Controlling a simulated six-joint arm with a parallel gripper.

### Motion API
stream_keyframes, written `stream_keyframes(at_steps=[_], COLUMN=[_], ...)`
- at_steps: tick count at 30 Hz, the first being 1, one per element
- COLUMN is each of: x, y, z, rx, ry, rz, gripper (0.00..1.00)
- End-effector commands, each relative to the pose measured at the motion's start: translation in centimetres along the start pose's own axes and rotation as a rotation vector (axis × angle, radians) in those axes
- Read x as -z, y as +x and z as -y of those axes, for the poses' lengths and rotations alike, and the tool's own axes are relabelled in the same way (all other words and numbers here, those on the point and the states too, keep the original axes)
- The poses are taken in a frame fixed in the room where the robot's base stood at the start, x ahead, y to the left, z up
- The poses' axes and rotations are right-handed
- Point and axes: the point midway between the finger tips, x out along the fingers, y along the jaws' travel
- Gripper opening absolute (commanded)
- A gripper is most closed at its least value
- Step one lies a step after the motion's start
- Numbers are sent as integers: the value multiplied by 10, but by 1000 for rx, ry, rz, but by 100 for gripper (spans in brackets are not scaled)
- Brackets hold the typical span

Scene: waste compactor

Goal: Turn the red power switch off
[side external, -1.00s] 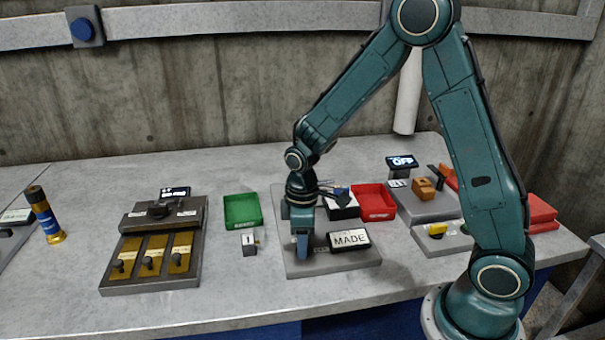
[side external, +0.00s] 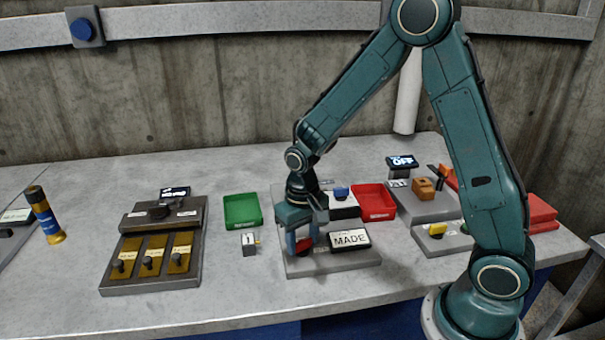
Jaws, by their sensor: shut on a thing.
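The red power switch (side external: 304,247) shows between my gripper's fingers, low on a grey base plate (side external: 335,263). My gripper (side external: 302,243) points down over it, with one finger on each side, and is shut on it. Part of the switch is hidden by the fingers. A small sign reading "MADE" (side external: 349,239) stands just right of the switch on the same plate.
A green tray (side external: 242,224) lies left and a red tray (side external: 374,215) lies behind right. A white box with a blue button (side external: 341,193) stands close behind my gripper. A panel with brass plates (side external: 150,262) is at the left. A display reads "OFF" (side external: 402,162).

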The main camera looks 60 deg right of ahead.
Motion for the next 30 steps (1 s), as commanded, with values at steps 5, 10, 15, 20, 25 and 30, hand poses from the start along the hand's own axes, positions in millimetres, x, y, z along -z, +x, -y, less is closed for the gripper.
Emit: stream_keyframes(at_steps=[5, 10, 15, 20, 25, 30], x=[1, 1, 1, 1, 1, 1], y=[0, 0, 0, 0, 0, 0], z=[0, 0, 0, 0, 0, 0], rx=[1, 1, 1, 1, 1, 1], ry=[162, 300, 399, 454, 477, 480], rz=[-3, -3, -3, -3, -3, -3], gripper=[23, 23, 23, 23, 23, 23])
